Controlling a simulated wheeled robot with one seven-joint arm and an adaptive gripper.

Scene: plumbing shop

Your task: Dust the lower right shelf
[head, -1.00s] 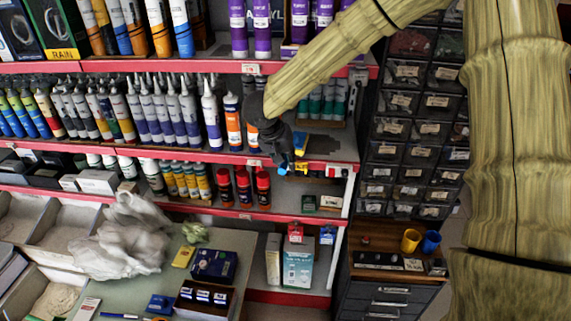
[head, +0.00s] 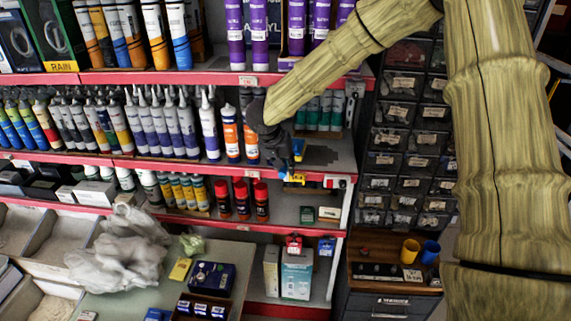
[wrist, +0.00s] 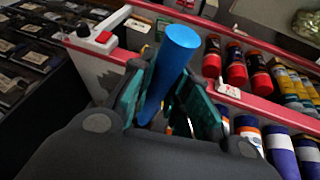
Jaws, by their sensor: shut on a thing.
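My gripper (head: 285,160) is at the right end of the shelf rack, in front of the red-edged shelf that holds the tubes. In the wrist view, its teal fingers (wrist: 168,105) are shut on a blue cylindrical object (wrist: 174,65). A blue part of it also shows in the head view (head: 297,150). Its far end is hidden, so I cannot tell whether it is a duster or whether it touches the shelf. The lower right shelf (head: 285,226) is below, with red bottles (head: 242,200) and small boxes (head: 329,213) on it.
Orange and white tubes (head: 231,133) stand close left of my gripper. A red switch (head: 342,183) sits at the shelf's right end. Dark drawer units (head: 405,135) stand to the right. A counter with yellow and blue cups (head: 410,250) is below them.

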